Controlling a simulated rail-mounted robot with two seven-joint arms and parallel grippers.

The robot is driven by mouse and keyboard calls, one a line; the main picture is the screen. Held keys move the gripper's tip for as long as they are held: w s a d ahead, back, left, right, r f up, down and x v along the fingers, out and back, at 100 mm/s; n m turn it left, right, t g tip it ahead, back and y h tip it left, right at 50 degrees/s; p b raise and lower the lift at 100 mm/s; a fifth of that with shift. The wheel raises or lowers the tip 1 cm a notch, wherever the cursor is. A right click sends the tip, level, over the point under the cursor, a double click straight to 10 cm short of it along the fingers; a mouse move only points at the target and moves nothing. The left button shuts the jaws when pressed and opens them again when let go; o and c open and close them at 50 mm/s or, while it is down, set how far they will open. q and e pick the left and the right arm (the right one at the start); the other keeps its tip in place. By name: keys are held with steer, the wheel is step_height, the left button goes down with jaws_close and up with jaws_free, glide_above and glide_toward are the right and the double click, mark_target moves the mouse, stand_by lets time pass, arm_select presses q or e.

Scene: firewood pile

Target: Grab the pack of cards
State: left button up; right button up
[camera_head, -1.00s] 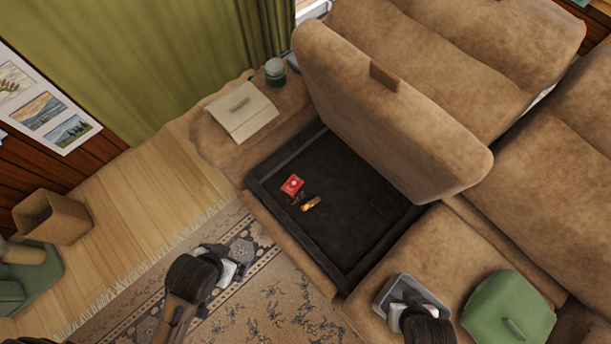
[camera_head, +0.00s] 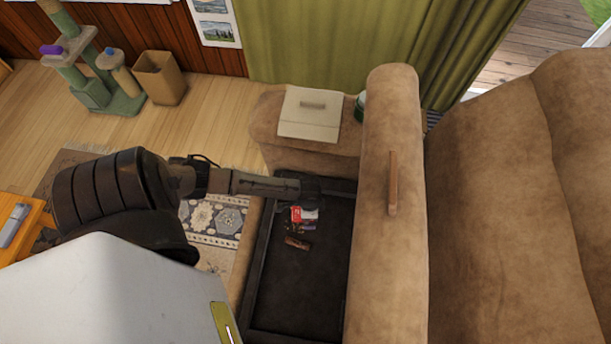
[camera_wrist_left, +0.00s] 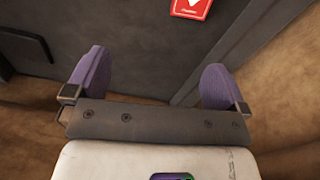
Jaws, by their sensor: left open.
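The red pack of cards (camera_head: 297,215) lies on the dark floor of the open storage compartment (camera_head: 300,290) in the sofa. It also shows at the top edge of the left wrist view (camera_wrist_left: 191,7), partly cut off. My left gripper (camera_wrist_left: 153,82) is open, its two purple fingertips apart with nothing between them. In the wrist view the pack lies beyond the fingertips, nearer the right one. My right gripper is out of view.
A small brown-gold object (camera_head: 297,243) lies near the pack. The raised seat lid (camera_head: 390,260) stands along the compartment's right side. The compartment's front part is clear.

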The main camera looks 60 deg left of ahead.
mark_target(296, 216)
arm_select(q)
steer(key=a+f+b, duration=0.1)
steer(key=f, duration=0.2)
steer(key=a+f+b, duration=0.2)
steer(key=f, duration=0.1)
steer(key=a+f+b, duration=0.1)
steer(key=f+b, duration=0.1)
steer(key=f, duration=0.2)
steer(key=shift+w+a, duration=0.25)
steer(key=shift+a, duration=0.1)
steer(key=shift+a+f+b, duration=0.1)
steer(key=shift+f+b, duration=0.2)
steer(key=shift+f, duration=0.3)
steer(key=shift+f+b, duration=0.45)
steer(key=shift+f, duration=0.1)
step_height(296, 216, down, 4)
steer(key=b, duration=0.3)
steer(key=shift+a+f, duration=0.1)
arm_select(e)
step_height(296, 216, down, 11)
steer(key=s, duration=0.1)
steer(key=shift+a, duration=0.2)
arm_select(q)
steer(key=shift+w, duration=0.1)
steer(key=shift+c, duration=0.2)
steer(key=shift+c, duration=1.4)
steer(key=c, duration=0.7)
